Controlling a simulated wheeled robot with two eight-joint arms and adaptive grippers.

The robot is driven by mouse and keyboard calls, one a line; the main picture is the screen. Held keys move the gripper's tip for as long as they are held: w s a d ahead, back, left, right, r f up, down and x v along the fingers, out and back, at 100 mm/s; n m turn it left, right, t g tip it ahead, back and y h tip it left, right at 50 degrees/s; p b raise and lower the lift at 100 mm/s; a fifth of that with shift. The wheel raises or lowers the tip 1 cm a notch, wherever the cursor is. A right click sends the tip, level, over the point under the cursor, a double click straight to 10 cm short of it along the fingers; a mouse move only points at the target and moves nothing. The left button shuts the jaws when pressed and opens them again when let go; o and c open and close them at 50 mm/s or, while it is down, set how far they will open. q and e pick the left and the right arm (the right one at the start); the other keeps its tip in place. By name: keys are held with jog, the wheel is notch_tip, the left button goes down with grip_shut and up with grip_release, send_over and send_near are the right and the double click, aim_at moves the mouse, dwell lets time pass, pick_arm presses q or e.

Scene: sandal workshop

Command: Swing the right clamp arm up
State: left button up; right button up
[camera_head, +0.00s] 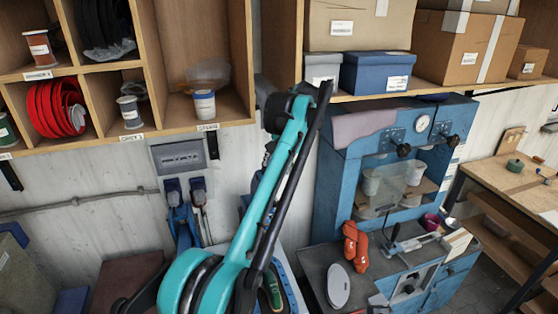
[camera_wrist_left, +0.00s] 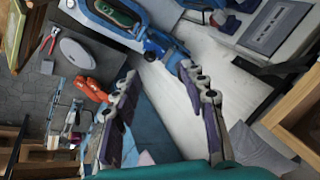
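A blue fixture holding a dark green sole (camera_wrist_left: 118,12) stands at the top of the left wrist view. A blue jointed part (camera_wrist_left: 160,45) at its end may be a clamp arm; I cannot tell whether it is the right one. In the head view the green sole (camera_head: 272,290) shows partly behind my teal arm. My left gripper (camera_wrist_left: 160,72) is open and empty, its two fingers wide apart, with the blue part just beyond their tips. My right gripper is in neither view.
A blue machine (camera_head: 345,190) with a gauge stands to the right. Orange gloves (camera_head: 355,246) and a white oval plate (camera_head: 338,286) lie on the grey worktop. Wooden shelves (camera_head: 205,108) hang above. Blue-handled items (camera_head: 182,222) hang below a wall panel (camera_head: 178,156).

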pick_arm(q)
jog(key=s+a+f+n+h+b, duration=0.1)
jog(key=s+a+f+b, duration=0.35)
jog(key=f+b, duration=0.25)
jog(key=s+a+f+t+b, duration=0.1)
jog(key=s+a+f+b, duration=0.2)
jog(key=s+f+b, duration=0.3)
jog(key=s+a+f+n+h+b, duration=0.1)
jog(key=s+a+f+b, duration=0.3)
jog(key=f+b, duration=0.4)
jog(key=s+a+f+n+b, duration=0.1)
jog(key=s+f+b, duration=0.4)
jog(key=f, duration=0.7)
jog(key=s+a+f+n+t+b, duration=0.1)
jog(key=s+f+b, duration=0.5)
jog(key=f, duration=0.6)
jog(key=s+a+f+t+h+b, duration=0.1)
jog(key=s+a+f+b, duration=0.2)
jog(key=s+f, duration=0.6)
notch_tip(320, 180, down, 3)
jog(key=shift+f+n+b, duration=0.1)
jog(key=shift+n+b, duration=0.3)
jog(key=shift+b, duration=0.75)
